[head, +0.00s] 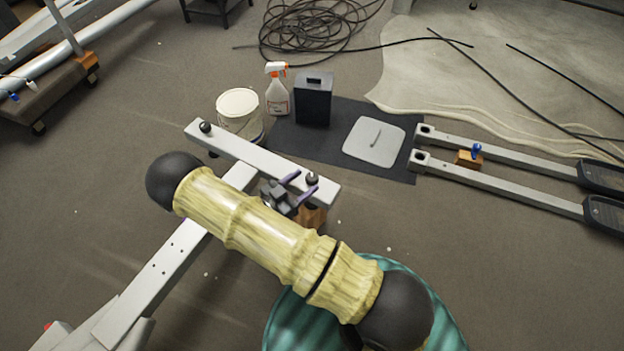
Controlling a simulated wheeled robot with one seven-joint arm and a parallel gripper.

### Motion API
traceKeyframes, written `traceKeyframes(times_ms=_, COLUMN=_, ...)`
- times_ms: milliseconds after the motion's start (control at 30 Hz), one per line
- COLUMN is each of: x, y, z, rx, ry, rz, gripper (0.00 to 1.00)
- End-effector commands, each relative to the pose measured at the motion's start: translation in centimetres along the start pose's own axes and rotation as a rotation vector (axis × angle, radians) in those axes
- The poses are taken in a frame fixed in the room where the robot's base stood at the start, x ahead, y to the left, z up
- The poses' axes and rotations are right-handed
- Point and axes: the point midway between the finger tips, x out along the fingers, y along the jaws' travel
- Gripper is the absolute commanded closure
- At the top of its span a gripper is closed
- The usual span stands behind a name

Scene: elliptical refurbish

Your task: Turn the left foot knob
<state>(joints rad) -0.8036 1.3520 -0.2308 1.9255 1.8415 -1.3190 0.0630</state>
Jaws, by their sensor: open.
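A light grey crossbar (255,158) of the elliptical frame lies across the middle, with a dark round foot knob near each end. One knob (205,127) is at the picture's left end and stands free. The other knob (312,180) is at the right end. My gripper (305,184), with purple fingers, is open at this right-end knob. Its fingertips are on either side of the knob or very close; contact cannot be told. My arm hides part of the frame below the bar.
A wooden block (313,217) sits under the bar's right end. Two pedal arms (520,189) lie at right. Cable coils lie farther back.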

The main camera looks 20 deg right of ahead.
Motion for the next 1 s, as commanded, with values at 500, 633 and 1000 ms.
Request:
traceKeyframes(times_ms=500, x=4.0, y=0.0, z=0.0, rx=-0.001, ry=0.000, rz=0.000, gripper=0.45)
traceKeyframes(times_ms=633, x=4.0, y=0.0, z=0.0, rx=-0.001, ry=0.000, rz=0.000, gripper=0.52)
traceKeyframes(times_ms=1000, x=4.0, y=0.0, z=-0.1, rx=0.001, ry=0.000, rz=0.014, gripper=0.88)
